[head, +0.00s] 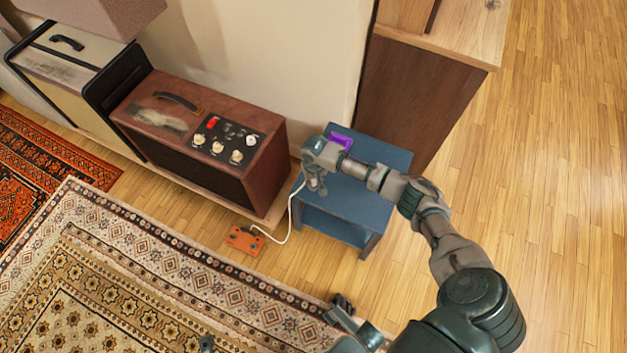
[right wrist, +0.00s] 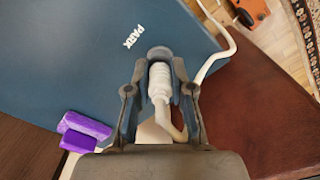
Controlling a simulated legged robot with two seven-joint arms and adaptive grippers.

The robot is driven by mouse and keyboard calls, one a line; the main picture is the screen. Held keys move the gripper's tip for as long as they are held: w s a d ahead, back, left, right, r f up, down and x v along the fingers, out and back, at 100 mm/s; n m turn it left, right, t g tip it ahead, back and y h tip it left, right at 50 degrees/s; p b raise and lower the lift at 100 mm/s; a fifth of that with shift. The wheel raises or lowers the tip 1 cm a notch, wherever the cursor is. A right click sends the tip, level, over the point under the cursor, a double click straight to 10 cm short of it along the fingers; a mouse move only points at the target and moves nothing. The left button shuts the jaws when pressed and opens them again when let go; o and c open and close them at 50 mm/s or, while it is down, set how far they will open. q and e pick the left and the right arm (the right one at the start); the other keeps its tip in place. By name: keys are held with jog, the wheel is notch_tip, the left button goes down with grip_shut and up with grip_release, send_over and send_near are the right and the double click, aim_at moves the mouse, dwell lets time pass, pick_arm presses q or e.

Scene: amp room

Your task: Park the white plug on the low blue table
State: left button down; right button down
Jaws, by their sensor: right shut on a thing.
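The white plug (right wrist: 159,82) sits between the fingers of my right gripper (right wrist: 160,65), which is shut on it. In the head view my right gripper (head: 316,185) is over the left part of the low blue table (head: 362,200), and the plug is mostly hidden there. The table (right wrist: 95,65) fills the upper left of the right wrist view, with the word PARK printed on its top. I cannot tell whether the plug touches the tabletop. Grey and dark parts of mine show at the bottom of the head view, but I cannot make out my left gripper's jaws.
A purple block (head: 341,141) lies at the table's back edge. A white cord (head: 291,222) runs down to an orange box (head: 245,240) on the floor. A red-brown amp (head: 205,140) stands left of the table, a wooden cabinet (head: 415,90) behind it. The floor at right is clear.

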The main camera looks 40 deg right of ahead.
jog(key=shift+f, duration=0.15)
jog(key=c, duration=0.9)
grip_release()
jog(key=shift+c, duration=0.2)
notch_tip(320, 180, up, 12)
jog(key=shift+f, duration=0.1)
